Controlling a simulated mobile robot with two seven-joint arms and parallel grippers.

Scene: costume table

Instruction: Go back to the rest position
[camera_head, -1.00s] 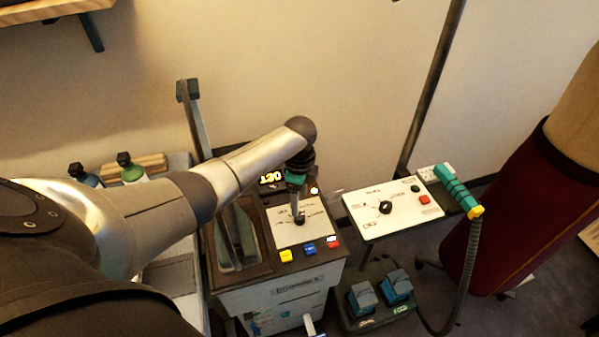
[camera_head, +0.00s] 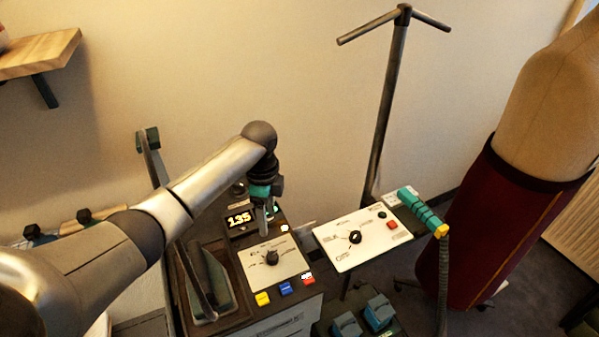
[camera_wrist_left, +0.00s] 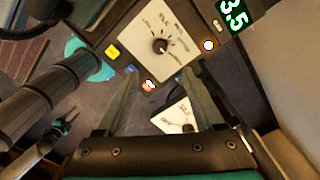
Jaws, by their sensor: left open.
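My left gripper (camera_head: 265,215) is open and empty. It hangs above the steam iron station's control panel (camera_head: 290,262), close to the round black dial (camera_head: 272,257) but apart from it in the head view. In the left wrist view the two fingers of my left gripper (camera_wrist_left: 162,88) are spread, with the dial (camera_wrist_left: 160,46) beyond them.
A second white panel (camera_head: 340,246) with a teal-handled tool (camera_head: 422,210) stands to the right. Blue pedals (camera_head: 378,311) sit below it. A dark pole (camera_head: 389,110) rises behind. A dress form (camera_head: 505,210) stands at right, and a shelf (camera_head: 40,53) is at upper left.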

